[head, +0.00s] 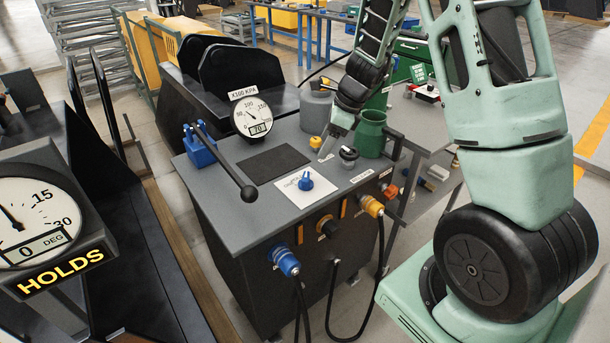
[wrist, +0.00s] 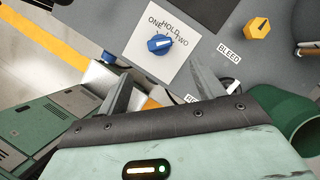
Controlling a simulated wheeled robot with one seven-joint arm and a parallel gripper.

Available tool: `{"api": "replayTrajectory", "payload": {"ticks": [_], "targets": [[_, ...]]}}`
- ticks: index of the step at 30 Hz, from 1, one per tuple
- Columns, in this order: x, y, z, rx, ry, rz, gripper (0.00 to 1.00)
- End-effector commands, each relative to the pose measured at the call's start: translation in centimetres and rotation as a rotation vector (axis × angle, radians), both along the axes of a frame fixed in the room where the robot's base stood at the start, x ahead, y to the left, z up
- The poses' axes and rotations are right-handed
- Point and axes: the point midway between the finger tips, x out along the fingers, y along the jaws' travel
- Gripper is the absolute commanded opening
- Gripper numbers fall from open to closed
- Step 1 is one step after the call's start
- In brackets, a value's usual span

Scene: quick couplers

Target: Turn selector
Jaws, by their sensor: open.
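The selector is a blue knob (head: 306,181) on a white plate (head: 290,197) on the grey bench top. In the wrist view the knob (wrist: 159,44) has a pale pointer mark, and its plate (wrist: 140,46) reads ONE, HOLD and TWO. The mark looks aimed to the right, near HOLD or TWO; I cannot tell which exactly. My gripper (head: 329,150) is above the bench, behind and right of the knob in the head view. In the wrist view my gripper (wrist: 160,80) is open and empty, its fingers apart from the knob.
A gauge (head: 252,115) reads 70. A black-ended lever (head: 228,165) is at left. The near display (head: 42,225) reads 0 DEG and HOLDS.

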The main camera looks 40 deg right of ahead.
Motion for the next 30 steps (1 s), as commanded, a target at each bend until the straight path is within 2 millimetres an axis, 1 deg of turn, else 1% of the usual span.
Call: {"api": "replayTrajectory", "payload": {"ticks": [1, 6, 12, 15, 21, 30], "targets": [[0.2, 0.3, -1.3, 0.001, 0.005, 0.001, 0.67], [1.1, 1.3, -4.6, 0.000, 0.003, 0.001, 0.67], [2.2, 2.5, -8.2, 0.001, 0.002, 0.003, 0.67], [2.6, 2.9, -9.6, 0.000, 0.001, 0.003, 0.67], [3.1, 3.4, -11.1, -0.002, 0.000, 0.004, 0.67], [3.2, 3.5, -11.4, -0.001, -0.001, 0.003, 0.67]]}}
